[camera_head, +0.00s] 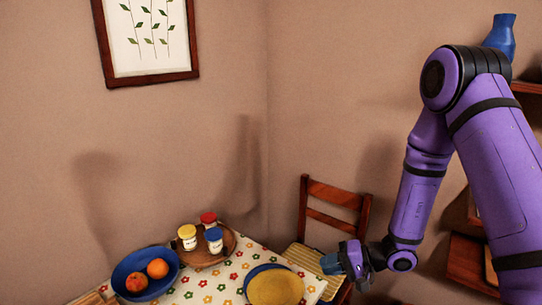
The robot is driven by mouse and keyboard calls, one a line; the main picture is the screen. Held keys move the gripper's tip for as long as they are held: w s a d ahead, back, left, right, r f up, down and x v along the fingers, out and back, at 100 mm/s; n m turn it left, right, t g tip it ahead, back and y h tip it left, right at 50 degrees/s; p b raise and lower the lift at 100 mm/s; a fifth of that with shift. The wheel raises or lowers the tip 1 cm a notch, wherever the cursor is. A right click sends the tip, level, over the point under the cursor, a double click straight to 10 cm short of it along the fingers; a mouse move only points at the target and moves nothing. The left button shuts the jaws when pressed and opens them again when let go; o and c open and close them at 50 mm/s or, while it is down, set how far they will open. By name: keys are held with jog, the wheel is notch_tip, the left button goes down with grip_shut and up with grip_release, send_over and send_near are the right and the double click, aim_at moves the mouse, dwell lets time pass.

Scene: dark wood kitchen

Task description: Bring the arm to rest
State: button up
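My purple arm reaches in from the right side of the picture, bent at the elbow near the top right. My gripper (332,263) is at its lower end, in front of the chair and just right of the table's edge. It points left and is small and dark in this view. I cannot tell whether its fingers are apart or together. I see no object clearly held in it.
The table (232,281) has a floral cloth. On it are a blue bowl (126,286) with fruit, a wooden tray (188,262) with several jars, and a blue-rimmed plate (250,273). A wooden chair (333,193) stands behind. Shelves (470,262) are at right.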

jog(key=s+d+r+n+g+h, duration=0.15)
jog(key=s+r, duration=0.35)
jog(key=r, duration=0.5)
jog(key=s+d+r+n+g+h, duration=0.1)
jog(key=s+r+n+g+h, duration=0.3)
jog(key=r, duration=0.7)
jog(key=s+d+r+m+t+h, duration=0.2)
jog(key=s+d+r+t+h, duration=0.5)
jog(key=s+d+r, duration=0.4)
jog(key=s+r, duration=0.2)
jog(key=s, duration=0.2)
jog(key=shift+d+r+m+t, duration=0.15)
jog(key=shift+d+m+t, duration=0.2)
jog(key=shift+s+d+r, duration=0.15)
grip_shut()
